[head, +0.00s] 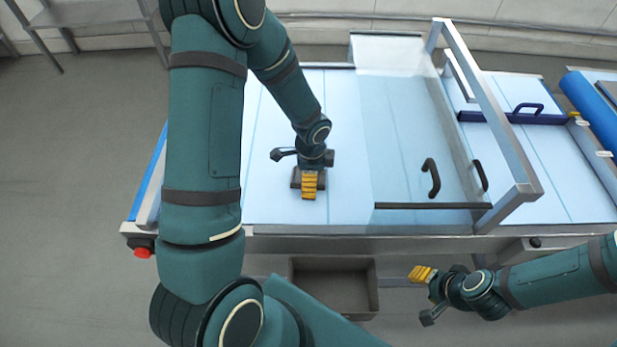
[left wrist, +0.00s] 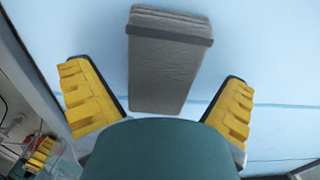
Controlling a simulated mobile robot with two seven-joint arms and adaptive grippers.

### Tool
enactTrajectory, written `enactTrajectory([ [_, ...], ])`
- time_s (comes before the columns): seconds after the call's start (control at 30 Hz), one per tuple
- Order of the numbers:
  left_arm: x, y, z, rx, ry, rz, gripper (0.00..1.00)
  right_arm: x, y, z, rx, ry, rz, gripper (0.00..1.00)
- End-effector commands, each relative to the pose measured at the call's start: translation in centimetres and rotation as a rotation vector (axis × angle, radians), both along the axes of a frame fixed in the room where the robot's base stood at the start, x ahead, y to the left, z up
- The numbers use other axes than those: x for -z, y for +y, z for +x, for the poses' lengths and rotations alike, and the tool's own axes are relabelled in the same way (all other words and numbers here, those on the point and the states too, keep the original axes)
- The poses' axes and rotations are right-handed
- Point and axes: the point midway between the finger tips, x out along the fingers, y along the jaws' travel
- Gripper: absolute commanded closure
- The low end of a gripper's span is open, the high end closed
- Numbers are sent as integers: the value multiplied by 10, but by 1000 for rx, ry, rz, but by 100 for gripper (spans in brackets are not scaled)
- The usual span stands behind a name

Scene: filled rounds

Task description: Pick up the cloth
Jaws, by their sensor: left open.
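The cloth (left wrist: 166,75) is a grey-brown folded pad with a darker band across it. It lies flat on the pale blue belt (head: 270,120). In the head view only edges of the cloth (head: 295,180) show around my left gripper (head: 309,186), which is above it. In the left wrist view the yellow fingers of my left gripper (left wrist: 157,88) are open, one on each side of the cloth, with gaps between. My right gripper (head: 424,274) is in front of the table's front edge, away from the cloth; its fingers overlap from this angle.
A clear guard with a metal frame (head: 487,110) and black handles (head: 431,178) stands over the belt right of the cloth. A dark blue bar (head: 515,118) lies beyond it. An empty grey bin (head: 335,290) sits below the front edge. A red button (head: 142,252) is at the front left corner.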

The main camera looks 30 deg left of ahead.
Motion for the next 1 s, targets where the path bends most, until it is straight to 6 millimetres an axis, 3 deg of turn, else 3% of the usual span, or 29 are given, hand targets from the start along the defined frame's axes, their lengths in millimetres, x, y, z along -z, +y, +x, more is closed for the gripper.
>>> enactTrajectory([
  [0.07, 0, 0, 0, 0, 0, 0, 0, 0, 0, 0, 0, 0, 0, 53],
  [0.1, 0, 0, 0, 0, 0, 0, 7, 0, 0, 0, 0, 0, 0, 53],
  [0.3, -1, 0, 0, -1, 0, 0, 73, 0, 0, 0, 0, 0, 0, 53],
  [0.7, -5, 0, 1, -1, -2, 0, 73, -1, 0, 0, 0, 0, 0, 53],
  [1.0, -56, 1, 1, -3, -5, 1, 73, -9, 0, 0, 0, 0, 2, 53],
])
